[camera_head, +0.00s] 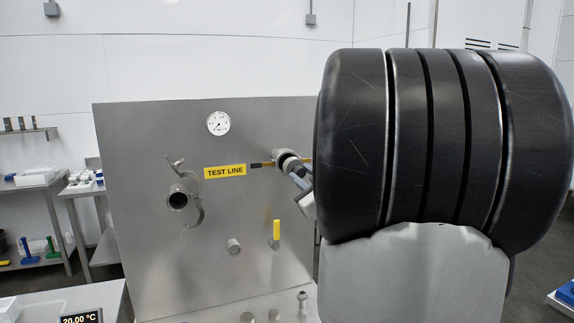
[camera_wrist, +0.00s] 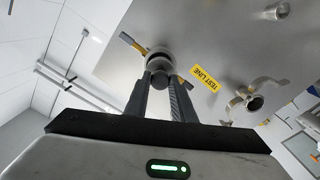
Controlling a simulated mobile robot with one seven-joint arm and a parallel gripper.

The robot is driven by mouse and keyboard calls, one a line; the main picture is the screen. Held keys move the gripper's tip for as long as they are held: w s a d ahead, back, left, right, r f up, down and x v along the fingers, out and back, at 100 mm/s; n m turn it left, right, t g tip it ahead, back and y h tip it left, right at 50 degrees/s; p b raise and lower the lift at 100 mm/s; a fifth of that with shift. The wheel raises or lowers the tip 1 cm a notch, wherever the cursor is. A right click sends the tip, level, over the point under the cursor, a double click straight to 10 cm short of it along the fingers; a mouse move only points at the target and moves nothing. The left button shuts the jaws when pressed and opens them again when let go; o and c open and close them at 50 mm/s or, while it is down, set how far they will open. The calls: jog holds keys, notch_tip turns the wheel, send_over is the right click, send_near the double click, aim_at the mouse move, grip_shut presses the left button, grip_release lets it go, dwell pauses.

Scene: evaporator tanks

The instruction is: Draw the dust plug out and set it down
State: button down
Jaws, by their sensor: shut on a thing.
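The dust plug (camera_wrist: 159,66) is a grey round piece at the mouth of a metal coupling (camera_head: 284,157) on the steel panel. My gripper (camera_wrist: 160,78) is shut on it, one finger on each side. In the head view my gripper (camera_head: 300,178) reaches the coupling from the right, partly hidden by my arm. The coupling's two levers stick out to its sides; the left lever (camera_head: 262,164) has a dark end and a yellow part. I cannot tell whether the plug is still seated or partly out.
The steel panel (camera_head: 130,220) carries a yellow TEST LINE label (camera_head: 225,171), a gauge (camera_head: 218,123), an open port with a clamp (camera_head: 178,200), and a yellow-handled valve (camera_head: 277,230). A temperature display (camera_head: 82,318) sits at lower left. Side tables (camera_head: 85,190) hold items. My arm hides the right side.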

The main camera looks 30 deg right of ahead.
aim_at(302, 173)
jog(key=shift+v, duration=2.05)
